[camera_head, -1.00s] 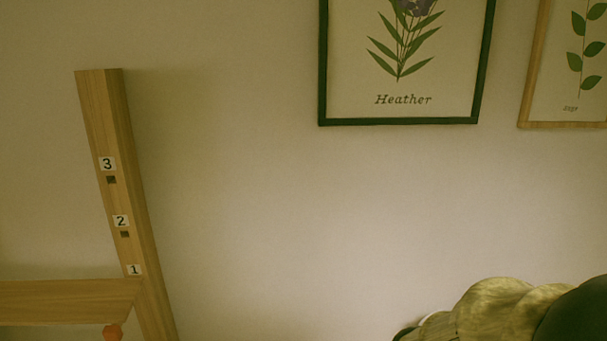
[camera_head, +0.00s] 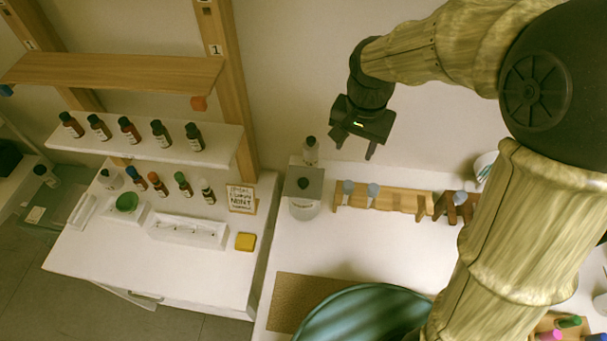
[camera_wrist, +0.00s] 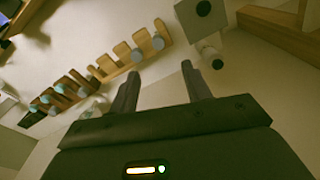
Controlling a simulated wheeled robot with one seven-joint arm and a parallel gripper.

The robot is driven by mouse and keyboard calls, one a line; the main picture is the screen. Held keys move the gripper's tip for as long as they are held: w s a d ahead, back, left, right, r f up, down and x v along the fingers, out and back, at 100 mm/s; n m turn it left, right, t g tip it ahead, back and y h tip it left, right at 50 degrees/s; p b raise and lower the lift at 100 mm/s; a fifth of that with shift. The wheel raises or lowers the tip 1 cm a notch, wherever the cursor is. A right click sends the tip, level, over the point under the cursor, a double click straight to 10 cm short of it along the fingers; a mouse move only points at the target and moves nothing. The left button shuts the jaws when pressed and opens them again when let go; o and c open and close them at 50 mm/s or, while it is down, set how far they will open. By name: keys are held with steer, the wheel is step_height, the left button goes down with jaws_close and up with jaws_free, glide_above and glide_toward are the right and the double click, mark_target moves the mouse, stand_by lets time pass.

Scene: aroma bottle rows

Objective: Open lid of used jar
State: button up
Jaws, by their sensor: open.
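A whitish jar (camera_head: 304,209) with a square grey lid (camera_head: 312,178) and a dark round knob stands near the left edge of the right-hand table in the head view. Its label is too small to read, and its lid is on. The lid also shows at the top of the wrist view (camera_wrist: 189,20). My gripper (camera_head: 355,148) is open and empty, up and to the right of the jar in the head view. In the wrist view its two fingers (camera_wrist: 160,76) are apart with nothing between them.
A white bottle (camera_head: 310,151) stands close behind the jar. Right of it is a wooden rack (camera_head: 390,198) with grey-topped pieces. A teal round thing (camera_head: 365,318) and a brown mat (camera_head: 290,303) lie in front. A shelf with several dark bottles (camera_head: 130,131) is at left.

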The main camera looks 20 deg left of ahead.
step_height(320, 180, up, 3)
steer(key=m, duration=0.1)
glide_above(303, 181)
steer(key=shift+s+g, duration=0.15)
steer(key=shift+g, duration=0.25)
steer(key=shift+f, duration=0.1)
step_height(303, 181, down, 17)
steer(key=p, duration=0.4)
steer(key=shift+f, duration=0.2)
steer(key=shift+r, duration=0.1)
jaws_close()
